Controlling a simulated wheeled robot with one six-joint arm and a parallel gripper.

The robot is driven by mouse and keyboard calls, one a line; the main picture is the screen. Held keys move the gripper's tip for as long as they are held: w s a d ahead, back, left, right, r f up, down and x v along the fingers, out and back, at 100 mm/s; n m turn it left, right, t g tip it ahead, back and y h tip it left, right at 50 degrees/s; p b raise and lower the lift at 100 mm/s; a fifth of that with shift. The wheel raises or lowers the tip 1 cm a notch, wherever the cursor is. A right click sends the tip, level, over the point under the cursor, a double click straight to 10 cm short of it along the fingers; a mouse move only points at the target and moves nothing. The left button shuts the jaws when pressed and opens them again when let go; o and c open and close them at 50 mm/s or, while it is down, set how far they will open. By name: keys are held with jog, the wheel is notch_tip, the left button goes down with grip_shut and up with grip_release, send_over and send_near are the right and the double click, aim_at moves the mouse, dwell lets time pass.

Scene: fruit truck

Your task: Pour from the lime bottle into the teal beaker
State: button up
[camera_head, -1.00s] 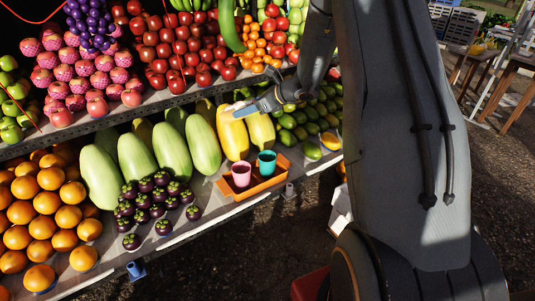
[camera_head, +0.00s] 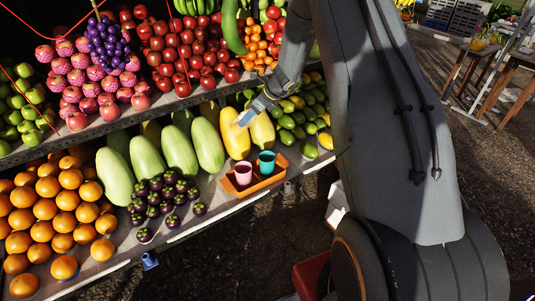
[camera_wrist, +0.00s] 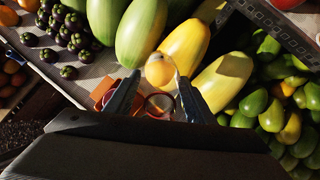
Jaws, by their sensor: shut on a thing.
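The teal beaker (camera_head: 266,163) stands upright in the right part of an orange tray (camera_head: 262,186) on the lower shelf. A pink beaker (camera_head: 243,173) stands beside it to the left, with a dark inside. My gripper (camera_head: 246,117) is above and behind the beakers, in front of the yellow papayas. In the wrist view my gripper (camera_wrist: 161,78) has its fingers on either side of a small rounded yellowish thing, which looks like the lime bottle (camera_wrist: 160,71); its outline is hard to make out. A beaker rim shows below it, partly hidden by my gripper.
Long green melons (camera_head: 147,158) and yellow papayas (camera_head: 235,136) lie behind the tray. Mangosteens (camera_head: 163,192) and oranges (camera_head: 67,212) are to the left, green mangoes (camera_head: 300,118) to the right. The upper fruit shelf overhangs behind my gripper. Open ground lies in front.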

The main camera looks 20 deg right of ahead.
jog(key=shift+w+a+r+g+h, duration=0.15)
jog(key=shift+w+r+g+h, duration=0.05)
jog(key=shift+g+h, duration=0.1)
jog(key=shift+w+a+r+g+h, duration=0.25)
jog(key=shift+w+a+g+h, duration=0.05)
jog(key=shift+g+h, duration=0.45)
jog(key=shift+w+a+g+h+b, duration=0.3)
jog(key=shift+g+h+b, duration=0.3)
jog(key=shift+g, duration=0.35)
jog(key=shift+w+f+g+h+b, duration=0.25)
jog(key=shift+f+g+h+b, duration=0.25)
jog(key=shift+f+b, duration=0.4)
jog(key=shift+a+g+h+b, duration=0.1)
jog(key=shift+g+h+b, duration=0.2)
jog(key=shift+b, duration=0.3)
